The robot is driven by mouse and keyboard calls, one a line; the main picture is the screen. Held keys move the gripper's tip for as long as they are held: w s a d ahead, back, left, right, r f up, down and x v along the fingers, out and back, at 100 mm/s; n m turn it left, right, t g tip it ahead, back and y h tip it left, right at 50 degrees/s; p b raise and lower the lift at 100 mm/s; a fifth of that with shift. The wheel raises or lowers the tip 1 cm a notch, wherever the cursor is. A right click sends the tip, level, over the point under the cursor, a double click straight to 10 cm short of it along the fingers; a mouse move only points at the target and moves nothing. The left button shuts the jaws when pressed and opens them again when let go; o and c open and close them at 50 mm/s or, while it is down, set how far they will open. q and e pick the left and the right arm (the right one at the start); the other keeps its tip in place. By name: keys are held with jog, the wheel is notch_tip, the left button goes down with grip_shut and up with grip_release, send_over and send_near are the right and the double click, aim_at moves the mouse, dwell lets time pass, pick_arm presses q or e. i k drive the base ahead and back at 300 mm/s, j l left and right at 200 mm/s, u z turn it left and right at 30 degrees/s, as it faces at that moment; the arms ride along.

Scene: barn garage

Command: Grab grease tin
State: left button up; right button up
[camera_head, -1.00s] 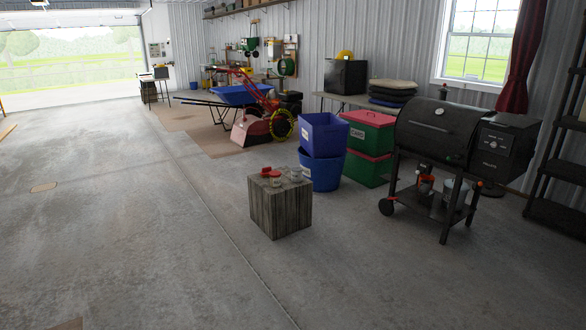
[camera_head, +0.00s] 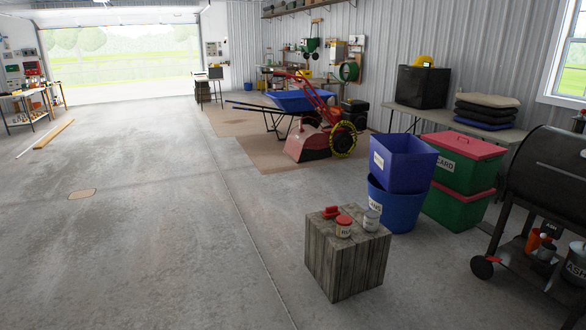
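A weathered wooden block (camera_head: 346,262) stands on the concrete floor, right of centre. Several small things sit on its top. One is a tin with a red lid (camera_head: 344,226) and a pale label, its lettering too small to read surely. A grey metal can (camera_head: 371,220) stands just right of it. A small red object (camera_head: 330,212) lies behind and left of the red-lidded tin. I cannot tell which of these is the grease tin. Neither of my grippers is in view.
Blue bins (camera_head: 396,206) stand right behind the block, with green crates (camera_head: 456,205) beside them. A black grill (camera_head: 553,170) is at the right edge. A red tiller and blue wheelbarrow (camera_head: 296,100) stand farther back. The floor left of the block is clear.

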aim_at(371, 217)
jog(key=i+j+z, duration=0.1)
jog(key=i, duration=2.1)
